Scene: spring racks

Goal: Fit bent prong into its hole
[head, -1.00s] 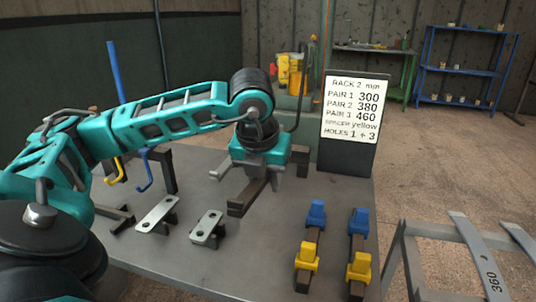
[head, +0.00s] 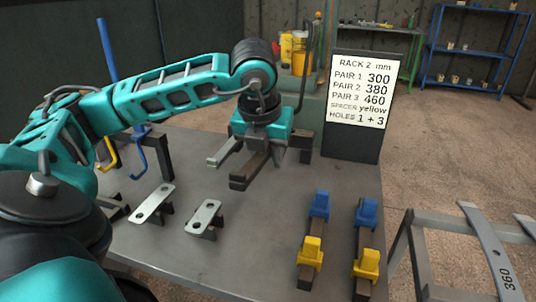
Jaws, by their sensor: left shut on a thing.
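My left gripper (head: 245,162) hangs over the middle of the grey table, pointing down. It is shut on a dark square bar (head: 240,181), which sticks out toward the front left, apart from the plates. I cannot tell whether this bar carries the bent prong. Two pale plates with holes, a left plate (head: 151,204) and a right plate (head: 204,214), stand on dark supports to the front left of the gripper. No prong hole can be picked out for certain. My right gripper is out of view.
Two dark bars at the table's right carry blue blocks (head: 319,204) and yellow blocks (head: 309,251). A sign (head: 358,92) stands behind. Yellow and blue hooks (head: 136,158) hang at left. A metal stand with a strip marked 360 (head: 490,250) is at right. The table's front middle is clear.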

